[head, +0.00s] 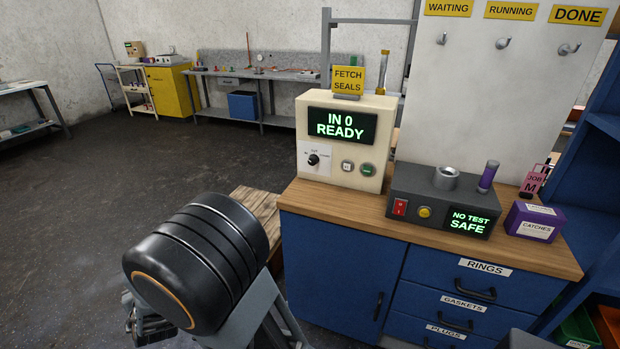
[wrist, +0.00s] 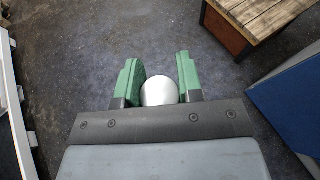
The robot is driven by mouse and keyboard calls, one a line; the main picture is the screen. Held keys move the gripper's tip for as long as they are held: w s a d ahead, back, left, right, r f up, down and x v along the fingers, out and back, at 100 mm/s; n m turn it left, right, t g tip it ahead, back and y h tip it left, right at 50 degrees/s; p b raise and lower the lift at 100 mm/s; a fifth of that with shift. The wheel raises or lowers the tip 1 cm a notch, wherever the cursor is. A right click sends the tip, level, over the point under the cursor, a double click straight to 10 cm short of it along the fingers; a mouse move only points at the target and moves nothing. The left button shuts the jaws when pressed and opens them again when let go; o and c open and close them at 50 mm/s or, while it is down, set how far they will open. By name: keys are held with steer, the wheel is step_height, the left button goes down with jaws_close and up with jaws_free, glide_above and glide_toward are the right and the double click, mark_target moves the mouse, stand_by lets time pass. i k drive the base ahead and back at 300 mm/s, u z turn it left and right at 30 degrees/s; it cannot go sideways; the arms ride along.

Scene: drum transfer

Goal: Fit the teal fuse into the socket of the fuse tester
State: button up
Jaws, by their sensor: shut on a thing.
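My gripper (wrist: 160,80) shows in the wrist view, its green fingers on either side of a pale silver, round-ended thing (wrist: 158,93). I see no teal on it, so I cannot tell from its colour whether it is the teal fuse. The fuse tester (head: 421,211) is a dark grey box on the wooden counter in the head view. A round metal socket (head: 446,178) stands on its top. Its display reads NO TEST SAFE. A purple cylinder (head: 488,176) stands upright at the tester's right end. The gripper is over the floor, away from the tester.
A cream panel reading IN 0 READY (head: 342,140) stands left of the tester. A purple CATCHES box (head: 534,221) stands right of it. The blue cabinet (head: 338,275) carries the counter. A wooden crate (wrist: 257,20) is near the gripper; open floor lies left.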

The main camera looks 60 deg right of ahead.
mark_target(444, 184)
steer(key=z, duration=1.75)
